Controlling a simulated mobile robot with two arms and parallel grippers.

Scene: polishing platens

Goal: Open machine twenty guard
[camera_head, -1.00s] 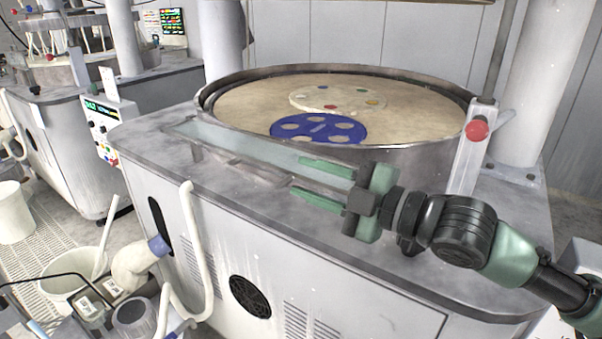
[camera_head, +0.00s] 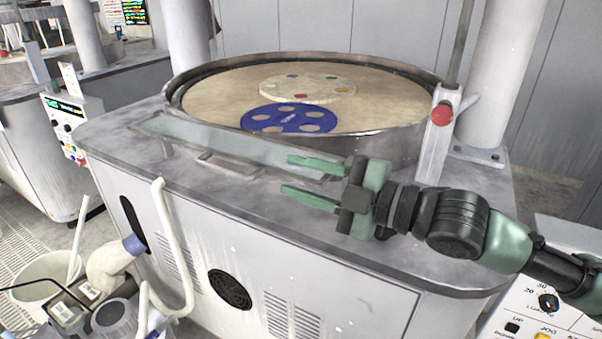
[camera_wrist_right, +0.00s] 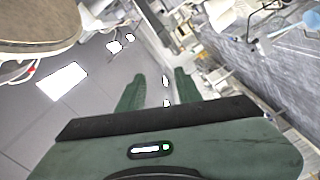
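The machine's guard (camera_head: 225,147) is a long, low, see-through panel in a grey frame. It lies along the front rim of the round polishing platen (camera_head: 365,100) on the machine top. My right gripper (camera_head: 314,180) is at the guard's right end in the head view, its two green fingers pointing left and spread apart. One finger overlaps the guard's end in the picture; I cannot tell whether it touches. The right wrist view shows the open fingers (camera_wrist_right: 157,92) with a thin bright edge between them. My left gripper is out of view.
A blue carrier disc (camera_head: 290,119) and a pale disc with coloured spots (camera_head: 308,88) lie on the platen. A post with a red button (camera_head: 441,114) stands behind my right wrist. A control panel (camera_head: 555,305) is at lower right. Hoses and a bucket (camera_head: 45,275) are at lower left.

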